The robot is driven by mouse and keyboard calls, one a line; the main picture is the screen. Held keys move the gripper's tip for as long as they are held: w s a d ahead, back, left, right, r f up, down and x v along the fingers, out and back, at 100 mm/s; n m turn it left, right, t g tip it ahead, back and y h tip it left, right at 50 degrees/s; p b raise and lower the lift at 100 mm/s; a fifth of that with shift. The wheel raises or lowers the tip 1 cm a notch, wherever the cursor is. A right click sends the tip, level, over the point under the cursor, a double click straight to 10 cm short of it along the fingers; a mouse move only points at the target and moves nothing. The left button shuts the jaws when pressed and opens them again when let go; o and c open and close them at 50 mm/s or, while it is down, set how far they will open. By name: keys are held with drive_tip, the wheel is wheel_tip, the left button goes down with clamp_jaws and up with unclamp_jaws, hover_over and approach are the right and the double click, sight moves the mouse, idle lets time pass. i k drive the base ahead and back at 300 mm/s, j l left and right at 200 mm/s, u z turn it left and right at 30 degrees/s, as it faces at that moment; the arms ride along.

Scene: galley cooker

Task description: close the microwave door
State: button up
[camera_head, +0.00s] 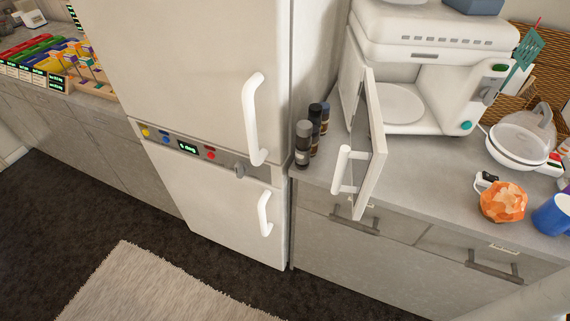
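The white microwave (465,95) stands on the grey counter at the upper right. Its door (376,150) stands wide open, swung out toward the viewer on the left side of the microwave. The door is seen nearly edge-on and reaches past the counter's front edge. A white bar handle (341,168) sits on the door's left-facing outer side. A round pale plate (397,103) shows inside the open cavity. My gripper is not in view.
Several dark spice jars (304,140) stand left of the door, beside the tall white fridge (190,70). An orange faceted object (502,202), a blue mug (553,214) and a clear-lidded white bowl (520,145) are on the right counter. Dark floor with a light rug (150,290) lies in front.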

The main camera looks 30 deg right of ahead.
sight(368, 151)
drive_tip(key=i+j+z, duration=0.1)
drive_tip(key=i+z, duration=0.3)
drive_tip(key=i+j+z, duration=0.15)
drive_tip(key=z, duration=0.3)
